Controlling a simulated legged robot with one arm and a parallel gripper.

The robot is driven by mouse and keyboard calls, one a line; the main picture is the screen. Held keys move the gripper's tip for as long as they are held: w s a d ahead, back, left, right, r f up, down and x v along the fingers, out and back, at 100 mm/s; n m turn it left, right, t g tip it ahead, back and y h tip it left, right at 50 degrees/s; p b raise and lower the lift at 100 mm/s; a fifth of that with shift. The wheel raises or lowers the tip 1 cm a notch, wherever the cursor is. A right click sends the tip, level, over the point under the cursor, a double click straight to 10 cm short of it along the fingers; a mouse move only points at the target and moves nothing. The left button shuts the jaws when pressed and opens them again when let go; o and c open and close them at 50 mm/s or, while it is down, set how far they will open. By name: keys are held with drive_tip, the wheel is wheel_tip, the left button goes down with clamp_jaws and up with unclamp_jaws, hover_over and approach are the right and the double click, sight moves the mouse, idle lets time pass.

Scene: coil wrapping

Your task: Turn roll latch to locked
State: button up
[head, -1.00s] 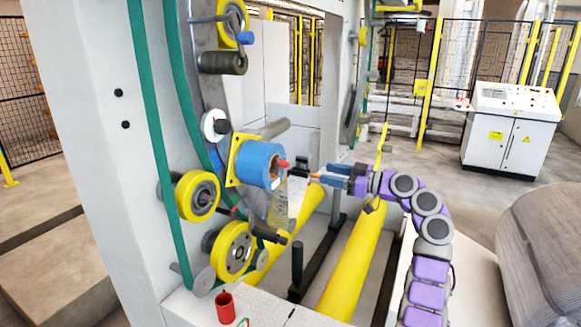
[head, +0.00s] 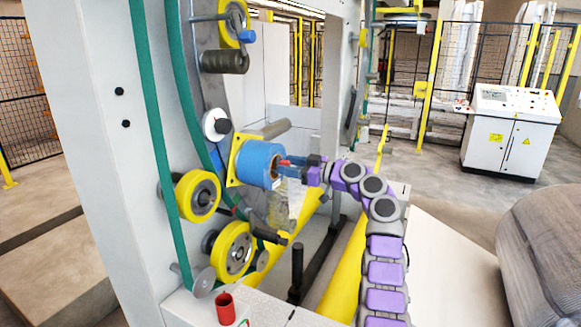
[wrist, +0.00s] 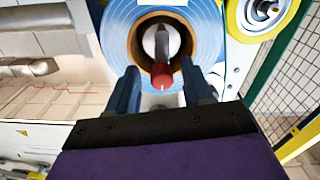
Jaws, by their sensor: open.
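The blue roll (head: 258,163) is mounted on the wrapping machine's ring, its open end facing my arm. In the wrist view the roll (wrist: 121,20) shows as a blue ring around a brown core. The latch, a dark lever with a red tip (wrist: 162,76), stands in front of the core; its red tip also shows in the head view (head: 285,163). My gripper (wrist: 163,84) is open, with one blue finger on each side of the red tip. I cannot tell whether either finger touches it.
Yellow wheels (head: 197,196) and a green belt (head: 153,130) are close to the roll on the left. A red cup (head: 226,308) stands on the machine's base below. A white control cabinet (head: 510,135) stands at the far right.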

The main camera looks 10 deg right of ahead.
clamp_jaws()
idle(0.4)
drive_tip(key=shift+d+r, duration=0.1)
wheel_tip(320, 180, down, 5)
drive_tip(key=w+d+m+p, duration=0.1)
drive_tip(key=w+m+p, duration=0.1)
drive_tip(key=m+p, duration=1.1)
drive_tip(key=shift+w+d+f+m, duration=0.15)
drive_tip(key=shift+d+f+m, duration=0.1)
drive_tip(key=shift+m, duration=5.15)
